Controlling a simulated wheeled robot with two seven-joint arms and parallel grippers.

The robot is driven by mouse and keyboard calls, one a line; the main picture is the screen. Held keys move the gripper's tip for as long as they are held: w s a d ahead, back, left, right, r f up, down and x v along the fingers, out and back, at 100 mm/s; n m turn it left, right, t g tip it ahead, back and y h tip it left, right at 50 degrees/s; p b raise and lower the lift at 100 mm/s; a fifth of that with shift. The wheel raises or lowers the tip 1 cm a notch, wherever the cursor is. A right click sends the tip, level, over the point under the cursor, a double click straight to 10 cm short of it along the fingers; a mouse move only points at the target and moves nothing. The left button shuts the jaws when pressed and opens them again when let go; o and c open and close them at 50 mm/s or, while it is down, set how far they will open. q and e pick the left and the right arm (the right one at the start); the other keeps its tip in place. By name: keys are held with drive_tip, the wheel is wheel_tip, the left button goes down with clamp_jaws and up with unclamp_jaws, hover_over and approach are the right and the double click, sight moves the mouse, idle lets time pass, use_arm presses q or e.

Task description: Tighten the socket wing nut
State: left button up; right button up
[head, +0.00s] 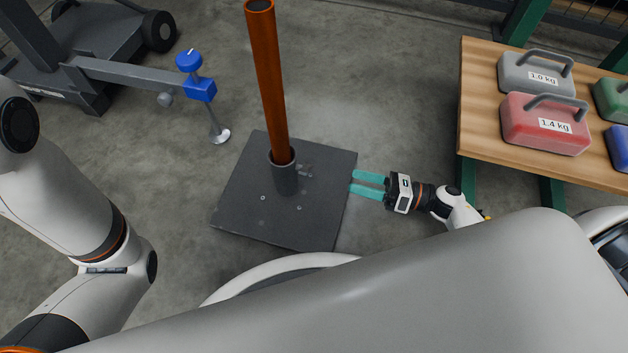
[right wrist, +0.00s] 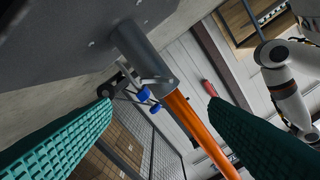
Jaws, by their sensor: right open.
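A dark grey socket (head: 285,178) stands on a square dark base plate (head: 245,215), with an orange pole (head: 267,85) upright in it. A small wing nut (head: 306,171) sticks out from the socket's right side; its wings are too small to read in the head view. In the right wrist view a metallic part, seemingly the wing nut (right wrist: 154,80), shows on the socket between the fingers and beyond their tips. My right gripper (head: 353,182) is open and empty, its teal fingers pointing left at the plate's right edge, apart from the nut. My left gripper is out of the head view.
A wooden table (head: 480,120) at the right holds several labelled weights, such as a red one (head: 546,125). A wheeled stand (head: 100,50) with a blue clamp (head: 200,88) reaches in at the upper left.

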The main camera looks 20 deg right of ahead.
sight(304, 169)
drive_tip(key=b+x, duration=0.5)
drive_tip(key=x, duration=0.6)
drive_tip(key=shift+w+a+f+b, duration=0.2)
drive_tip(key=shift+a+f+b, duration=0.05)
drive_tip(key=shift+f+b, duration=0.1)
drive_tip(key=c, duration=1)
drive_tip(key=shift+r, duration=0.1)
